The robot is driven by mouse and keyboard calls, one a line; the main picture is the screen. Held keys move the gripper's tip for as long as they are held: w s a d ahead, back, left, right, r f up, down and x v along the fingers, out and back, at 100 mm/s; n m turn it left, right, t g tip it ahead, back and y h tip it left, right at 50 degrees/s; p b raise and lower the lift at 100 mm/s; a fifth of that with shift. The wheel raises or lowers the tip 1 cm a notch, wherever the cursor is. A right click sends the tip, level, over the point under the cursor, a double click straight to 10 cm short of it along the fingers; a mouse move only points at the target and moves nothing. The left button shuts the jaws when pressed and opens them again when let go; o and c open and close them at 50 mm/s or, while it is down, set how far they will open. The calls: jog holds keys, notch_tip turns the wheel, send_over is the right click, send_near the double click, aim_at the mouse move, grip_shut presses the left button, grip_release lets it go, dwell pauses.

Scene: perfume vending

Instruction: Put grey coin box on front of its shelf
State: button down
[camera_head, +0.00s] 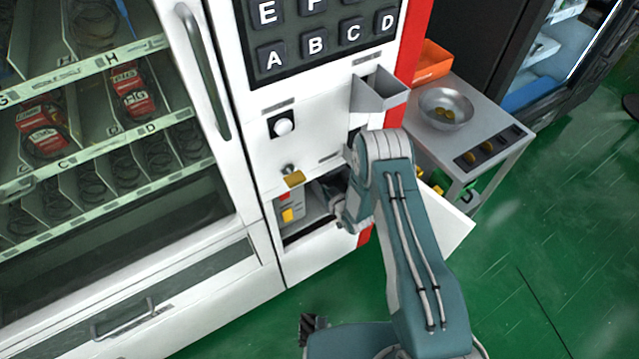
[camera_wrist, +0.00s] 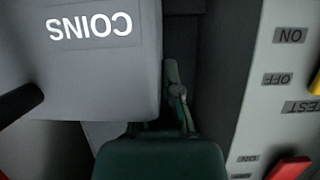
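The grey coin box (camera_wrist: 95,60), marked COINS, fills the upper left of the wrist view. The lettering appears upside down. In the head view I cannot make the box out clearly; my arm covers part of the opening. My gripper (camera_head: 347,212) is at the right side of the low open compartment (camera_head: 300,238) in the vending machine. In the wrist view, a slim finger part of my gripper (camera_wrist: 178,95) lies just right of the box's edge. Whether it touches or grips the box cannot be told.
A switch panel (camera_wrist: 275,100) marked ON, OFF and TEST stands right of the box, with red and yellow switches. The compartment's white door (camera_head: 452,222) hangs open at right. A side table (camera_head: 480,130) holds a metal bowl (camera_head: 445,108) and coins. Green floor is clear in front.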

jog(key=shift+w+a+f, duration=0.1)
jog(key=shift+a+f, duration=0.1)
jog(key=shift+a, duration=0.45)
jog(key=c, duration=0.8)
grip_release()
jog(key=shift+d, duration=0.35)
jog(key=v, duration=1.2)
jog(key=shift+s+a, duration=0.1)
jog(key=shift+s, duration=0.1)
